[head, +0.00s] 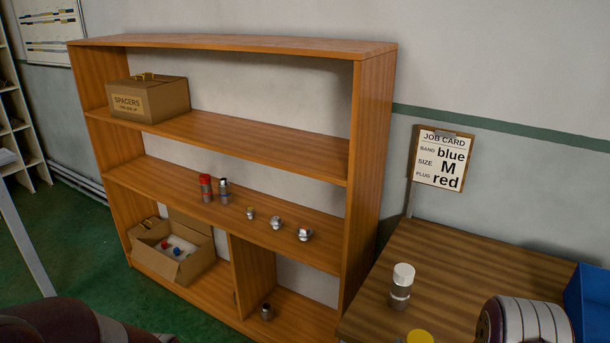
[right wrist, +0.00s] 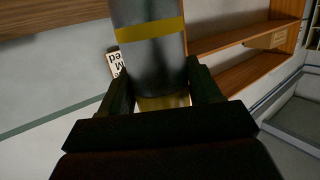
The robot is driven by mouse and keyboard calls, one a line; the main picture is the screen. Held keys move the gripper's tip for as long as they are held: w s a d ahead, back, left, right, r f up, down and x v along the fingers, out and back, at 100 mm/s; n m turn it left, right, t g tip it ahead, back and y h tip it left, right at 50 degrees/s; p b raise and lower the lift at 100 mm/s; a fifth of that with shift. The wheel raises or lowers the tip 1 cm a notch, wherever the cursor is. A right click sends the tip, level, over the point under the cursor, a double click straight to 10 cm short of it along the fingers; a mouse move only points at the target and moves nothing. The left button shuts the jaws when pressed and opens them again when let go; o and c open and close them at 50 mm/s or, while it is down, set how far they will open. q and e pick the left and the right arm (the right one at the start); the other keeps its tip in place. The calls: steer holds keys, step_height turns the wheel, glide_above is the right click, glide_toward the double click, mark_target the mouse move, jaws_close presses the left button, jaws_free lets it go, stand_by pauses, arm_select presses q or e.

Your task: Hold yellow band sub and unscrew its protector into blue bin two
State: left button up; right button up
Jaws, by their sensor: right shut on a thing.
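In the right wrist view, a grey metal cylinder with a yellow band (right wrist: 150,30), the yellow band sub, rises between the fingers of my right gripper (right wrist: 158,88). The gripper is shut on it. A pale yellowish part shows below the grey body, between the fingers; I cannot tell what it is. In the head view, a yellow round top (head: 420,337) shows at the bottom edge, mostly cut off; I cannot tell if it belongs to the held sub. A blue bin (head: 590,300) is cut off at the right edge, its number not visible. My left gripper is not in view.
A grey sub with a white cap (head: 401,286) stands upright on the wooden table (head: 440,260). A job card (head: 441,159) reads blue, M, red. The wooden shelf (head: 230,130) holds two boxes, a red-capped part (head: 206,188) and several small fittings.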

steer(key=w+a+f, duration=0.3)
steer(key=a+f, duration=0.1)
steer(key=a, duration=0.1)
steer(key=shift+w+a+f, duration=0.15)
steer(key=shift+w+a, duration=0.05)
steer(key=shift+a, duration=0.15)
